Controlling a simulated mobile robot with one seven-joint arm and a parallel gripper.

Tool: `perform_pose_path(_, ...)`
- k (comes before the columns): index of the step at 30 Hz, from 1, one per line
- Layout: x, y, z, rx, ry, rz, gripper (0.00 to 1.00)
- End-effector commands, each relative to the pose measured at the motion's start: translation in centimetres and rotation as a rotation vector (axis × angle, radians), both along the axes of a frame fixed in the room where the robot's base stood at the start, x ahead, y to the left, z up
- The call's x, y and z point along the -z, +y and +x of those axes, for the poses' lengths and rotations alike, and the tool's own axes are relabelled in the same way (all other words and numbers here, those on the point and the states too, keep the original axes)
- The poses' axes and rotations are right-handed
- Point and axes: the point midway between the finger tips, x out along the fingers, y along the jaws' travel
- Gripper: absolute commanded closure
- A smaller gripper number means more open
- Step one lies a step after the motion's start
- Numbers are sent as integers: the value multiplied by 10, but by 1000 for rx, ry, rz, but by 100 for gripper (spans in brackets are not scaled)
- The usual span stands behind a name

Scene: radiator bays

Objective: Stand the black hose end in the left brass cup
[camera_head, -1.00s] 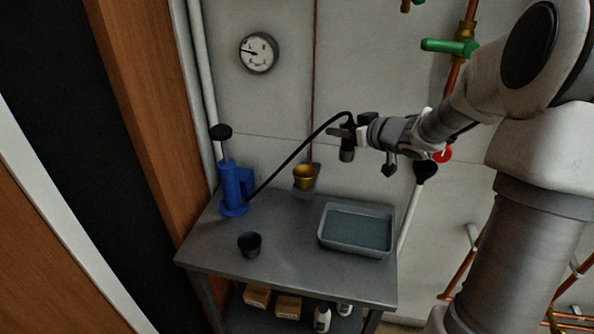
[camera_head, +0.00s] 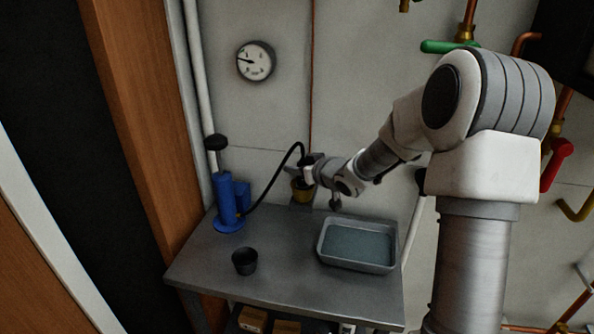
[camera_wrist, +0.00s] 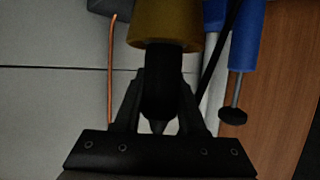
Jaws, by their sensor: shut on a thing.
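The brass cup (camera_head: 302,190) sits against the back wall just above the bench; it also shows at the top of the wrist view (camera_wrist: 167,20). It is the only brass cup I see. My gripper (camera_head: 307,172) is at the cup's mouth, shut on the black hose end (camera_wrist: 162,90), which lies between both fingers in the wrist view. The hose end lines up with the cup and its tip meets the dark mouth; how deep it reaches is hidden. The black hose (camera_head: 272,190) arches from the blue pump (camera_head: 228,203) to my gripper.
The grey bench (camera_head: 205,265) carries a black pot (camera_head: 244,262) at the front left and a grey tray of liquid (camera_head: 357,265) at the right. A gauge (camera_head: 255,62) hangs on the wall. Boxes (camera_head: 252,319) lie on the shelf below.

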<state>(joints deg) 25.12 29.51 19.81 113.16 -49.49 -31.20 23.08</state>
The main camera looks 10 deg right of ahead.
Motion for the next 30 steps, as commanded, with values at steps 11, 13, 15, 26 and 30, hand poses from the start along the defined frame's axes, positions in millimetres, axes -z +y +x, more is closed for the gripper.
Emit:
perform_pose_path(11, 4, 0, 0, 0, -1, 0, 100)
perform_pose_path(13, 6, 0, 0, 0, -1, 0, 100)
perform_pose_path(15, 6, 0, 0, 0, -1, 0, 55)
perform_pose_path(26, 6, 0, 0, 0, -1, 0, 30)
perform_pose_path(30, 1, 0, 0, -1, -2, -1, 30)
